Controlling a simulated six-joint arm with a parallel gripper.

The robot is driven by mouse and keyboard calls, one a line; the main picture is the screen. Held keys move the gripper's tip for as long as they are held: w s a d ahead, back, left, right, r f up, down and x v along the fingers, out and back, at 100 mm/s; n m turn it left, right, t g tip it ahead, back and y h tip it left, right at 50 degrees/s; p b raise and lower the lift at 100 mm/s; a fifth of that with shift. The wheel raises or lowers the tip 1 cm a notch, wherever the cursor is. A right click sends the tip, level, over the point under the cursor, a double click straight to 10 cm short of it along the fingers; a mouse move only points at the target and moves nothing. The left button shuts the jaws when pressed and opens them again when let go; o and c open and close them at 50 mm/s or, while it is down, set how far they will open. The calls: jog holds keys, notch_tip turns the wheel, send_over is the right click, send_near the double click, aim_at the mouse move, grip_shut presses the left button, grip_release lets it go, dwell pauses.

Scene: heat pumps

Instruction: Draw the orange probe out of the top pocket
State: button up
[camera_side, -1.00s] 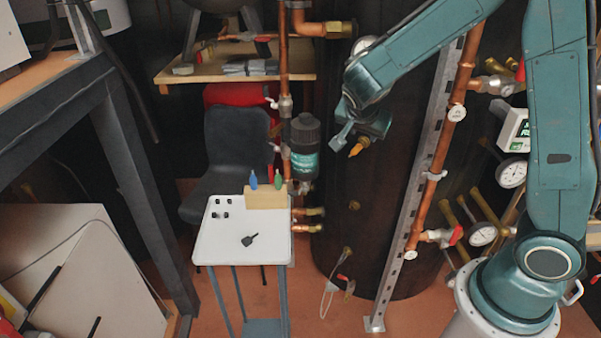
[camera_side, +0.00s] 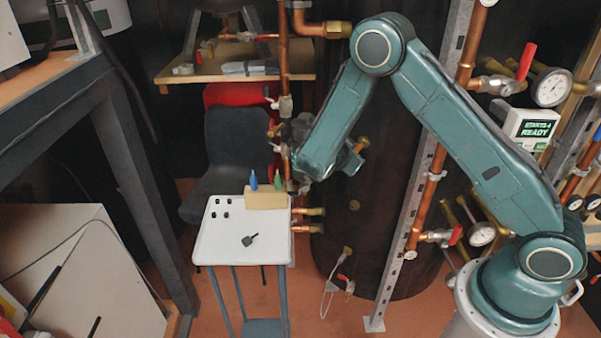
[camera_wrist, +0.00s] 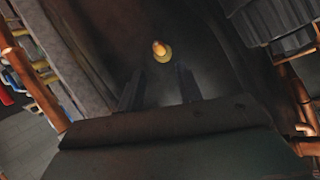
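The orange probe (camera_wrist: 158,46) sits in a brass top pocket (camera_wrist: 164,56) on the dark tank in the wrist view. In the side view, the brass of the top pocket (camera_side: 362,144) shows just right of my wrist, and I cannot make out the probe. My gripper (camera_wrist: 158,78) is open and empty, its two dark fingers apart and pointing toward the probe. The probe lies ahead of the fingertips, roughly in line with the gap between them. In the side view my wrist and forearm hide the fingers.
The dark tank (camera_side: 385,225) carries lower brass fittings (camera_side: 354,205). A vertical copper pipe (camera_side: 284,70) runs left of my wrist, and a slotted metal strut (camera_side: 405,215) stands to the right. A white table (camera_side: 225,247) holds a wooden block (camera_side: 265,201) and small black pieces.

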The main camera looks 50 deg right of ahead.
aim_at(355, 150)
jog(key=shift+d, duration=0.1)
jog(key=shift+x, duration=4.45)
jog(key=shift+f, duration=0.1)
grip_shut()
